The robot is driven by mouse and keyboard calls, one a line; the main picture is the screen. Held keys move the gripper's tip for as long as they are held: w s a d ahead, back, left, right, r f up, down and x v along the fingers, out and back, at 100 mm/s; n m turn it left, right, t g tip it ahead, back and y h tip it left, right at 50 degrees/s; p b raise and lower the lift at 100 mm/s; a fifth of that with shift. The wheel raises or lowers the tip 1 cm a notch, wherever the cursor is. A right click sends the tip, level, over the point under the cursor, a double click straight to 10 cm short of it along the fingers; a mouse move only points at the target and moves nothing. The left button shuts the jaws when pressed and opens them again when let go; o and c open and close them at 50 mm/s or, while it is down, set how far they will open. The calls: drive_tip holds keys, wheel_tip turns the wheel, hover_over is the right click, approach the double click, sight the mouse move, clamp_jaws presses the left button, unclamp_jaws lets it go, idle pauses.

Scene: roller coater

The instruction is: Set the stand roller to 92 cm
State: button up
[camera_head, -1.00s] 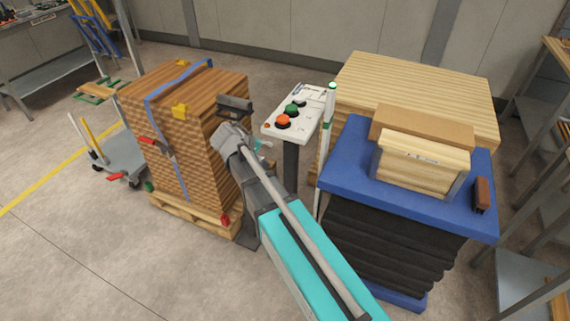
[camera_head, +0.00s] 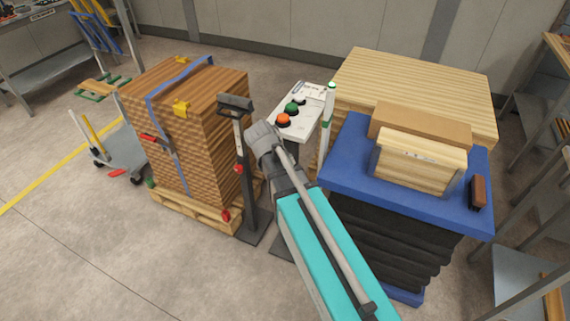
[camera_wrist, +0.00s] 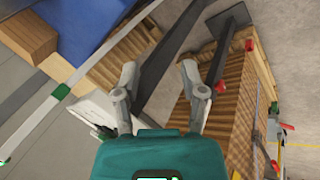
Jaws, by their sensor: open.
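The stand roller (camera_head: 235,103) is a dark roller head on an upright post with a red knob (camera_head: 238,168) and a flat dark base (camera_head: 254,226). It stands just right of the strapped wood stack. In the wrist view its post (camera_wrist: 222,58) runs down to the base plate, with the red knob (camera_wrist: 220,86) near the right finger. My gripper (camera_wrist: 158,72) is open and empty, with the knob just outside its right finger. In the head view my wrist hides the fingers, to the right of the post. I cannot read any height mark.
A strapped wood stack (camera_head: 215,130) on a pallet stands left of the roller. A control panel (camera_head: 304,108) on a pedestal stands close behind my wrist. A blue lift table (camera_head: 340,170) with boards is at right. Open floor lies front left.

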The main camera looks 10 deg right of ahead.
drive_tip(key=n+t+h+b, duration=0.4)
drive_tip(key=n+t+b, duration=0.4)
drive_tip(key=t, duration=0.2)
approach(227, 116)
drive_tip(key=s+a, duration=0.2)
drive_tip(key=shift+s+a+r, duration=0.15)
drive_tip(key=shift+a, duration=0.05)
drive_tip(key=shift+d, duration=0.15)
drive_tip(key=b+x, duration=0.3)
drive_tip(key=x, duration=1)
drive_tip(key=shift+w+d, duration=0.25)
drive_tip(key=shift+w, duration=0.05)
clamp_jaws()
